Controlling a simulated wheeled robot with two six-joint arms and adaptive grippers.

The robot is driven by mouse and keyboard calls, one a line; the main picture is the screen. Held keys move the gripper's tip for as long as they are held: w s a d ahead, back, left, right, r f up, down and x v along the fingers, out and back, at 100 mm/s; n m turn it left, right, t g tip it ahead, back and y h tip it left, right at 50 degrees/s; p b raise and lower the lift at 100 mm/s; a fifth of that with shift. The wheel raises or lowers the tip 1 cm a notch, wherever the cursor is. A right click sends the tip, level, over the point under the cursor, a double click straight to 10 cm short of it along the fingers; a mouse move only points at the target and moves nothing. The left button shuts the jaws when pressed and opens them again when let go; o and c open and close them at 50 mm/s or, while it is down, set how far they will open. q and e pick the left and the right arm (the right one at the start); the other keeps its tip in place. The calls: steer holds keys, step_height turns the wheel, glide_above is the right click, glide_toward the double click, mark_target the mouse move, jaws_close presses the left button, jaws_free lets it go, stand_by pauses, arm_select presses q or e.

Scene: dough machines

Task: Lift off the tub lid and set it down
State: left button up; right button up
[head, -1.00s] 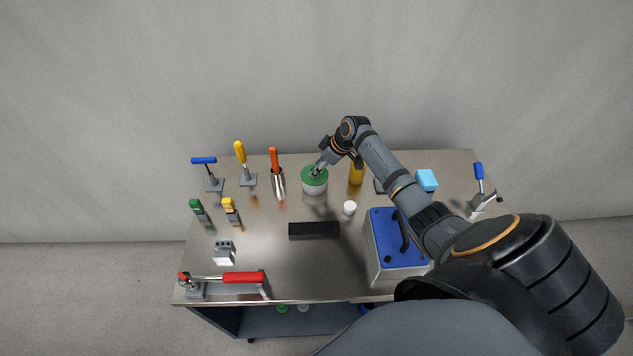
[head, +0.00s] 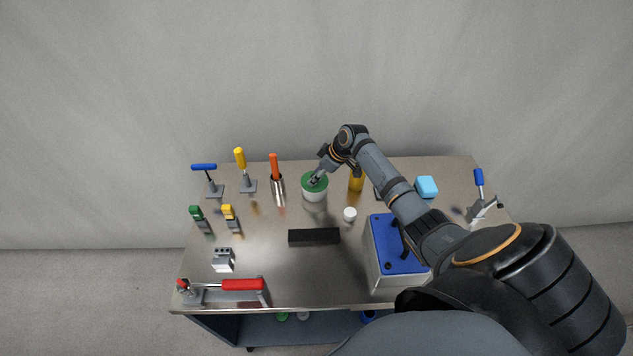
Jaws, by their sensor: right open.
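The tub (head: 314,195) is a white round container standing near the back middle of the steel table. Its green lid (head: 306,180) sits on top of it. My right gripper (head: 316,181) reaches in from the right and is at the top of the lid, with its fingers open. The fingers cover the lid's middle, so I cannot tell whether they touch it. My left gripper is not in view.
A yellow cylinder (head: 356,181) stands close to the tub's right. A white knob (head: 350,214) and a black bar (head: 314,236) lie in front. A blue-topped box (head: 392,245) is under my right arm.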

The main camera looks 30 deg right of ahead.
jaws_close()
steer(key=shift+r+p, duration=3.35)
steer(key=shift+r, duration=0.25)
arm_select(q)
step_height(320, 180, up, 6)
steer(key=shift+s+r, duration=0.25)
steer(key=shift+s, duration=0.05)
